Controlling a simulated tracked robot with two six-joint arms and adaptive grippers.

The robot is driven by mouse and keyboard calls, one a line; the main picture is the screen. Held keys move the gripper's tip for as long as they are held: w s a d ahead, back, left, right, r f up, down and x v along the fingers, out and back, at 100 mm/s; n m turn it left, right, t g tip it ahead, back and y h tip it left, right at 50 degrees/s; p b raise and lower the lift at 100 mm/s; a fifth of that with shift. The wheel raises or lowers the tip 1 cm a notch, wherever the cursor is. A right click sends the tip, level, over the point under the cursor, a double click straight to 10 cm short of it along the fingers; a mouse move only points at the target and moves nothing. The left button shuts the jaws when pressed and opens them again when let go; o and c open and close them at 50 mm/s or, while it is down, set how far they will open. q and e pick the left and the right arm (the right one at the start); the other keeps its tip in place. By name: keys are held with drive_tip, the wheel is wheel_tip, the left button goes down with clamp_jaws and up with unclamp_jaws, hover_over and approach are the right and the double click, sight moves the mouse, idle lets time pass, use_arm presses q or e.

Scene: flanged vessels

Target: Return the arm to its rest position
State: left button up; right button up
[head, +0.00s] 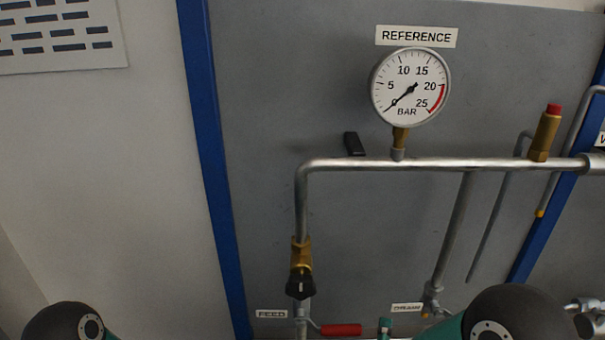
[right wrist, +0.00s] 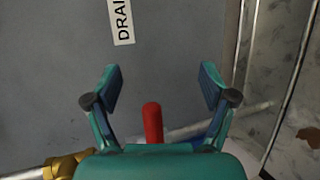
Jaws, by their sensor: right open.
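My right gripper (right wrist: 160,88) shows in the right wrist view with its two teal fingers spread wide and nothing between the fingertips. A red handle (right wrist: 153,122) stands just in front of the gripper's palm, between the bases of the fingers; I cannot tell whether it touches the gripper. In the head view, dark rounded parts of my arms show at the bottom left and bottom right. My left gripper is not in the head view.
A pressure gauge (head: 410,87) under a REFERENCE label (head: 416,37) sits on a horizontal steel pipe (head: 450,164). A brass valve with black knob (head: 301,284) and a red lever (head: 341,330) are below. A DRAIN label (right wrist: 121,20) is on the grey panel.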

drive_tip(key=s+d+f+m+g+y, duration=0.2)
drive_tip(key=s+f+m+g, duration=0.1)
drive_tip(key=f, duration=0.6)
drive_tip(key=s+d+f+m+g+y, duration=0.2)
drive_tip(key=s+f+m+g, duration=0.15)
drive_tip(key=f, duration=0.55)
drive_tip(key=s+a+f+m+g+y, duration=0.2)
drive_tip(key=s+a+m+g, duration=0.1)
drive_tip(key=s+a+m, duration=0.1)
drive_tip(key=s+a+f+m+g+y, duration=0.2)
drive_tip(key=s+a+f+m+g, duration=0.1)
drive_tip(key=s+m, duration=0.3)
drive_tip(key=s+a, duration=0.1)
drive_tip(key=s, duration=0.1)
drive_tip(key=shift+s+y, duration=0.3)
drive_tip(key=shift+y, duration=0.1)
drive_tip(key=shift+a+f, duration=0.1)
